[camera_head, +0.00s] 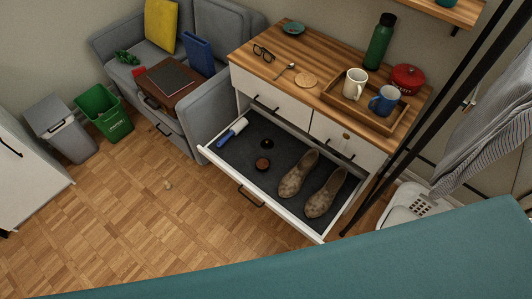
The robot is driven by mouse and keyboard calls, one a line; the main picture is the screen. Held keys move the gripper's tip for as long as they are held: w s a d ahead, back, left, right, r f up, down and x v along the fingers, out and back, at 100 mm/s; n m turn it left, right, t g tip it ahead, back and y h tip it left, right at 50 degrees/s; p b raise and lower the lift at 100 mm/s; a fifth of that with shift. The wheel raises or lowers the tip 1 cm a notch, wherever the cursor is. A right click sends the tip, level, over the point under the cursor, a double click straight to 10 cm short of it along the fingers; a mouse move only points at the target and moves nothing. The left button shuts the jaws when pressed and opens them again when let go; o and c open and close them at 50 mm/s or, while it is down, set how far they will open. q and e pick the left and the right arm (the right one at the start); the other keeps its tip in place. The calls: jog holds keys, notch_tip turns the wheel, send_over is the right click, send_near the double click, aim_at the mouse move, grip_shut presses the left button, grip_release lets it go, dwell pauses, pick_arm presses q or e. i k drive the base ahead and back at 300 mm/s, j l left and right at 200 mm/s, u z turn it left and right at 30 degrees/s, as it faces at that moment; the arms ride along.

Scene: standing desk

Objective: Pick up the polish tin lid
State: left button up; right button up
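Two small round dark items lie apart in the open drawer (225,161). The black one (267,143) lies farther back and looks like the polish tin lid. The other, with a brown top, looks like the polish tin (262,164) and lies nearer the drawer's front. They are too small to tell apart for certain. Neither of my grippers is in view.
A blue-handled lint roller (233,131) lies left in the drawer, and brown patterned shoes (298,174) lie right. The wooden top (330,62) holds a tray with mugs. A large teal surface (330,255) fills the near foreground. Parquet floor left of the drawer is mostly clear.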

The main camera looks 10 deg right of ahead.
aim_at(267, 144)
jog(key=i+j+z, duration=0.1)
jog(key=i+j, duration=0.15)
jog(key=i+j+z, duration=0.1)
jog(key=j, duration=0.3)
jog(key=i+j+z, duration=0.15)
jog(key=i+j, duration=0.15)
jog(key=i+j+z, duration=0.1)
jog(key=j, duration=0.35)
jog(key=i, duration=0.05)
